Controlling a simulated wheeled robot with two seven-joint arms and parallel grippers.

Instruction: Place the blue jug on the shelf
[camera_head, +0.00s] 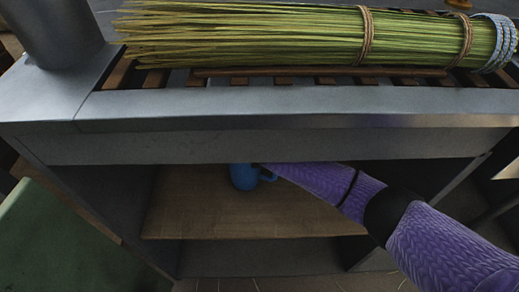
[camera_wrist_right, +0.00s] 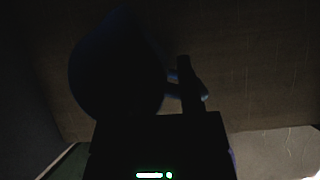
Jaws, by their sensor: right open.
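The blue jug (camera_head: 243,178) stands upright on the wooden shelf (camera_head: 200,215) under the metal worktop, with its handle toward the right. Its top is hidden by the worktop's front edge. My right arm, in a purple sleeve, reaches in from the right, and its hand end is beside the jug, mostly hidden in shadow. In the right wrist view the jug (camera_wrist_right: 115,75) is a dark shape at the left. My right gripper (camera_wrist_right: 187,82) is open there, a finger overlapping the handle; contact cannot be told. My left gripper is not in view.
A bundle of green broom bristles (camera_head: 250,38) tied with cords lies on the slatted worktop. A grey cylinder (camera_head: 55,30) stands at the upper left. The worktop edge (camera_head: 260,145) overhangs the shelf. Bare shelf lies left and right of the jug.

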